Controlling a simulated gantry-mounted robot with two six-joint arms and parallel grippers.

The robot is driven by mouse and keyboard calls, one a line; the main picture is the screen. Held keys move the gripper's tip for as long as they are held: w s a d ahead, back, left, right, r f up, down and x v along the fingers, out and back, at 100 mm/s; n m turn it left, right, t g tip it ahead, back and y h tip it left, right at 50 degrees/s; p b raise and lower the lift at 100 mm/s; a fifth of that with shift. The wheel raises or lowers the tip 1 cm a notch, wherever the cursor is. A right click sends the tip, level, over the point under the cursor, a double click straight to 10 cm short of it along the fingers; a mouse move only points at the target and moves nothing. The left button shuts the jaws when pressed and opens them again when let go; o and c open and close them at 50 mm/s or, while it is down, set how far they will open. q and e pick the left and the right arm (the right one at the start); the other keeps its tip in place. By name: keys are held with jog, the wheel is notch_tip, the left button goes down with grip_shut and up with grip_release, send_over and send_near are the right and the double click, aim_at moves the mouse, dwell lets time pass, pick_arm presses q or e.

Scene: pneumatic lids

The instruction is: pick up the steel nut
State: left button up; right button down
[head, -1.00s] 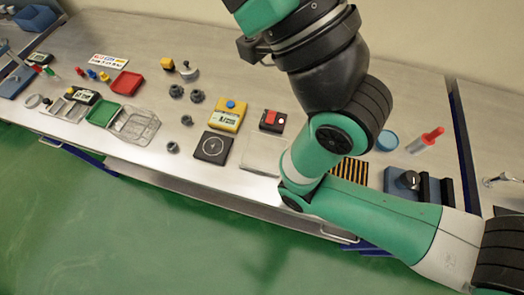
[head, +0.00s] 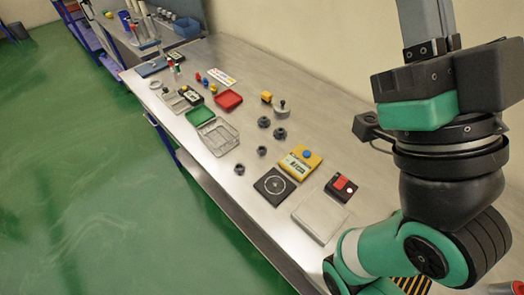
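Several small dark grey nut-like pieces lie apart on the steel bench. One grey piece (head: 264,122) and a second grey piece (head: 280,133) are near the middle, with a third grey piece (head: 262,151) closer to the front. Another grey piece (head: 240,169) is nearest the front edge. They are too small here to tell which is the steel nut. A metal piece with a knob (head: 282,108) stands behind them, beside a yellow-orange block (head: 267,97). Neither gripper shows; only links of my green and black arm fill the right side.
A clear box (head: 218,137), a green tray (head: 199,116) and a red tray (head: 228,100) stand left of the grey pieces. A yellow device (head: 299,162), a black square plate (head: 273,186), a red-and-black switch box (head: 341,187) and a pale flat plate (head: 320,218) lie to the right.

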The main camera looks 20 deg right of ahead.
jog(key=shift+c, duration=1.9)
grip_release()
